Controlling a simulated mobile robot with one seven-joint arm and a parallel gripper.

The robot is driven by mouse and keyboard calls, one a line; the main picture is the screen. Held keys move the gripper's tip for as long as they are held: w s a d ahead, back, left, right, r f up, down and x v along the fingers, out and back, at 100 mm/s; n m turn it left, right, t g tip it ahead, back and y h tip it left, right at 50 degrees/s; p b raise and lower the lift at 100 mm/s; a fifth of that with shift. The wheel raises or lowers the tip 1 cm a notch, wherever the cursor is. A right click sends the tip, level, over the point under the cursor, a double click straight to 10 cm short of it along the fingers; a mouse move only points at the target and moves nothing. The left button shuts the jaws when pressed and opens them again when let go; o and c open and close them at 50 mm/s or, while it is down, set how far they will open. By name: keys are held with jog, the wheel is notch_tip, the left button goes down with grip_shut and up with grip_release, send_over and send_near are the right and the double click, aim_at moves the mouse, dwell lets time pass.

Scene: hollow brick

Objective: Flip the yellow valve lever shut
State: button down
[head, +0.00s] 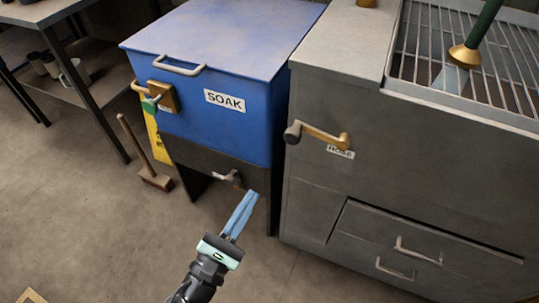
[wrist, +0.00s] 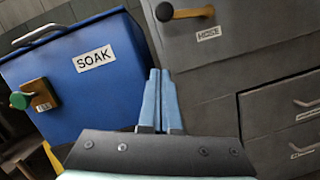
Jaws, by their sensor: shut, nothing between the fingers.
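A brass-yellow lever (head: 322,134) with a dark round knob at its left end is mounted on the front of the grey cabinet. It lies close to level, above a small label. In the wrist view the lever (wrist: 192,13) is at the top, and the label below it reads HOSE. My gripper (head: 249,197) is shut and empty, its two blue fingers together. In the head view it is below and left of the lever, apart from it. The wrist view shows the fingertips (wrist: 160,72) below the lever, with a gap between.
A blue SOAK tank (head: 225,125) stands left of the grey cabinet (head: 310,195); it carries a brass fitting with a green knob (head: 150,103). A small grey tap (head: 230,178) is below the tank. A brush (head: 156,181) stands on the floor at left. Open floor lies in front.

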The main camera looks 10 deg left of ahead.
dwell(0.3)
jog(key=w+d+r, duration=0.5)
jog(key=w+r, duration=0.1)
jog(key=w, duration=0.2)
jog(key=shift+w+d+b, duration=0.2)
jog(key=shift+d+b, duration=0.05)
jog(key=shift+b, duration=0.05)
jog(key=shift+r, duration=0.2)
jog(key=shift+a+r+m, duration=0.1)
jog(key=shift+r+m, duration=0.15)
jog(key=shift+m, duration=0.25)
